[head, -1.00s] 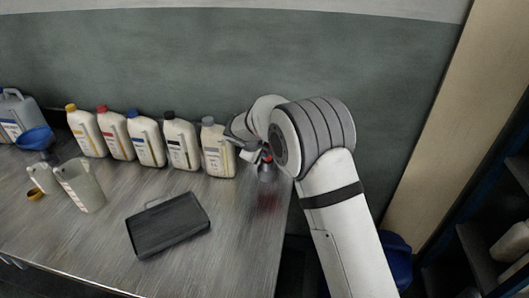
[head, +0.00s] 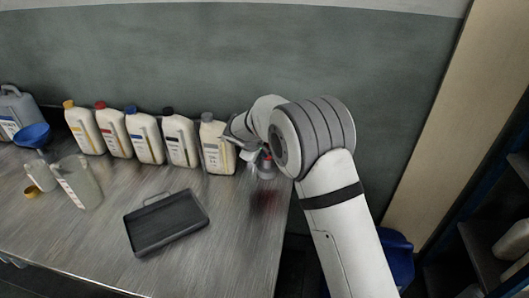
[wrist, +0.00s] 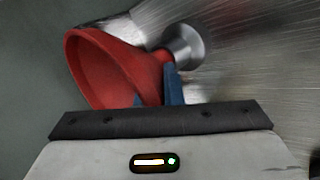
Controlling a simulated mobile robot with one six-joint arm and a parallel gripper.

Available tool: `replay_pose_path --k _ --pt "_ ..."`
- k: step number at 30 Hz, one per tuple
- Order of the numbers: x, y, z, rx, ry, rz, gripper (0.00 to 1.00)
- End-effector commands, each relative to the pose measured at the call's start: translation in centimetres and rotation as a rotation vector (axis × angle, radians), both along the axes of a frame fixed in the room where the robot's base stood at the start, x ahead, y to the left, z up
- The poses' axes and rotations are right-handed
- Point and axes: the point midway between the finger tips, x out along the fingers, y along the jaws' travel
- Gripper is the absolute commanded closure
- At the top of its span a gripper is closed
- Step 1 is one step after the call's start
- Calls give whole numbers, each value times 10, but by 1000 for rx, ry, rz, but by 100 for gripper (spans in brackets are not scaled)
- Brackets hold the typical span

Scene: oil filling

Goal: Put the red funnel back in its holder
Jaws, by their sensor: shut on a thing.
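The red funnel (wrist: 118,68) fills the upper left of the wrist view, tilted, with its wide mouth towards the left. Its narrow end points at a grey metal holder (wrist: 187,46), which also stands near the table's right end in the head view (head: 265,169). The narrow end meets or overlaps the holder in the picture; I cannot tell how far it is inside. My gripper (wrist: 174,84) is shut on the funnel near its neck, with blue fingertips showing. In the head view my arm hides most of the funnel; only a little red shows above the holder.
Several oil bottles (head: 181,140) stand in a row along the wall, the nearest one (head: 217,146) just left of my gripper. A black tray (head: 166,224), a clear jug (head: 78,184) and a blue funnel (head: 33,136) are further left. The table's right edge is close to the holder.

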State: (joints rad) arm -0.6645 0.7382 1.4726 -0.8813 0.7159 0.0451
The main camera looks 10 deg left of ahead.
Motion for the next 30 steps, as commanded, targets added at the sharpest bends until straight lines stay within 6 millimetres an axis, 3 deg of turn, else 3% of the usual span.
replay_pose_path --k 27,28,30 --pt "0 0 -17 0 0 0 100" --pt "0 0 -17 0 0 0 91" --pt "0 0 -17 0 0 0 85"
